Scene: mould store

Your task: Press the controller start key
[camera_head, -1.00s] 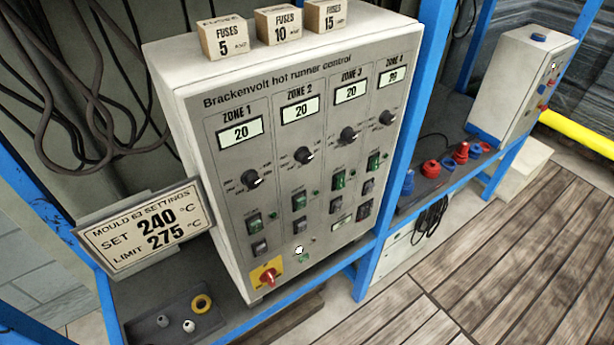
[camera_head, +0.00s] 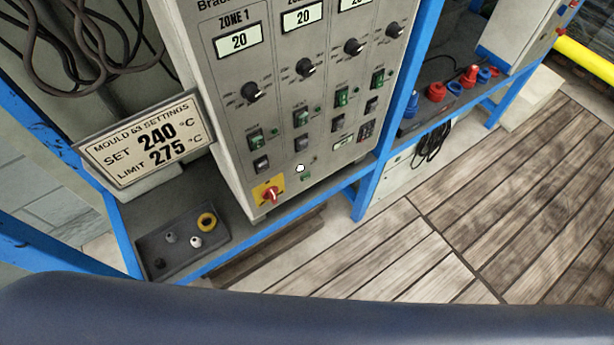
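The grey hot runner controller (camera_head: 285,130) stands on a shelf in the blue frame, with its top cut off by the view. Its front carries black knobs and green and dark switches under the zone displays. Low on the front are a small round white part (camera_head: 300,168) and a small green key (camera_head: 306,177) just below it. The lettering there is too small to read, so I cannot tell which is the start key. A red rotary handle (camera_head: 271,194) sits on a yellow plate at the lower left. Neither gripper is in view.
A settings sign (camera_head: 145,142) reads set 240 °C, limit 275 °C. A dark tray (camera_head: 185,262) with a yellow ring and small parts lies below it. A blue post (camera_head: 402,95) stands right of the controller. Red and blue connectors are beyond. The wooden floor (camera_head: 470,220) is clear.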

